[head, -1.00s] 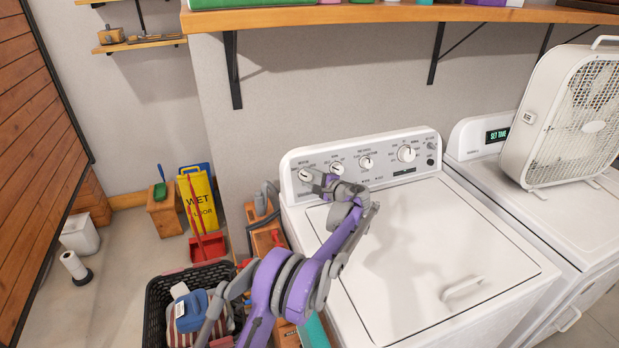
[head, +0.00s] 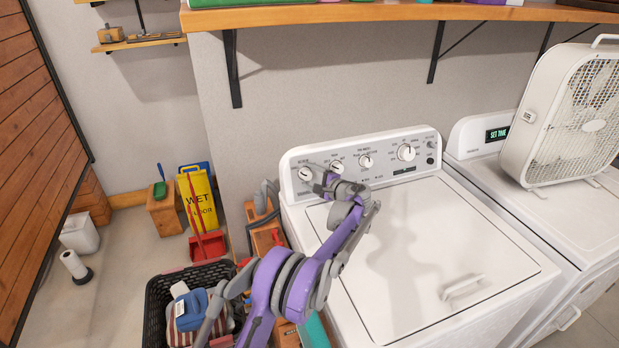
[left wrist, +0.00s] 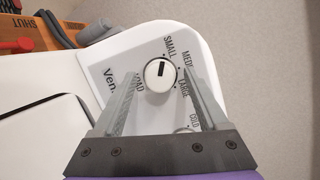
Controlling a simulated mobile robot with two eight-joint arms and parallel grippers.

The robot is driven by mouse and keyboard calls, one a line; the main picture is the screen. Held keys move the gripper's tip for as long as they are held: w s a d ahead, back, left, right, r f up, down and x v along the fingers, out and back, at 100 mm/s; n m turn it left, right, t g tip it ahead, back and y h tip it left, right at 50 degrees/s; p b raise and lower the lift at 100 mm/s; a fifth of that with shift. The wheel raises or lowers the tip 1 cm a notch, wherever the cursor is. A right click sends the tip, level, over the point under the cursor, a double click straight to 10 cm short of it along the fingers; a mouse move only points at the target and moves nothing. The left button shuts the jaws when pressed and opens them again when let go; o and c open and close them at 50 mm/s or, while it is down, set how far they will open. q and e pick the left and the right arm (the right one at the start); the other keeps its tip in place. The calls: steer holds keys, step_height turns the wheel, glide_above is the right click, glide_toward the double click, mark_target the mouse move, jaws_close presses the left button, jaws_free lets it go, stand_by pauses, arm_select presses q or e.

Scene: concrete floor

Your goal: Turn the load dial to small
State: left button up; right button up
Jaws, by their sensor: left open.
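The load dial (left wrist: 160,75) is a round white knob with a dark pointer mark, on the washer's grey control panel. In the left wrist view its mark points up toward the SMALL side of the printed SMALL, MEDIUM and LARGE labels; the exact setting is hard to tell. In the head view the dial (head: 305,174) is the leftmost knob. My left gripper (left wrist: 160,72) is open, its two grey fingers on either side of the dial; I cannot tell whether they touch it. It also shows in the head view (head: 318,178). My right gripper is out of view.
The washer (head: 420,250) has more knobs (head: 365,161) to the right on the panel. A box fan (head: 580,110) stands on the dryer (head: 545,215). A black laundry basket (head: 155,305) is at lower left. A wooden shelf (head: 340,15) hangs above.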

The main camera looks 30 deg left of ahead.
arm_select(q)
steer(key=b+v, duration=0.1)
steer(key=v, duration=0.9)
steer(key=shift+d, duration=0.15)
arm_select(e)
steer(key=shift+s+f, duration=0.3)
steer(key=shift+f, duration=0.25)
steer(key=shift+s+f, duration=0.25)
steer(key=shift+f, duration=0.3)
arm_select(q)
steer(key=shift+s, duration=0.15)
steer(key=s+d+f+n+h, duration=0.2)
steer(key=s+d+f+h, duration=0.1)
steer(key=s, duration=1.1)
steer(key=s+d+f+n+h, duration=0.3)
steer(key=s+d+h, duration=0.3)
steer(key=s, duration=0.8)
steer(key=s+d+f+n+h, duration=0.3)
steer(key=s+d+h, duration=0.2)
steer(key=s, duration=0.9)
steer(key=shift+s+d+f, duration=0.15)
steer(key=shift+s+d, duration=0.1)
steer(key=shift+d, duration=0.6)
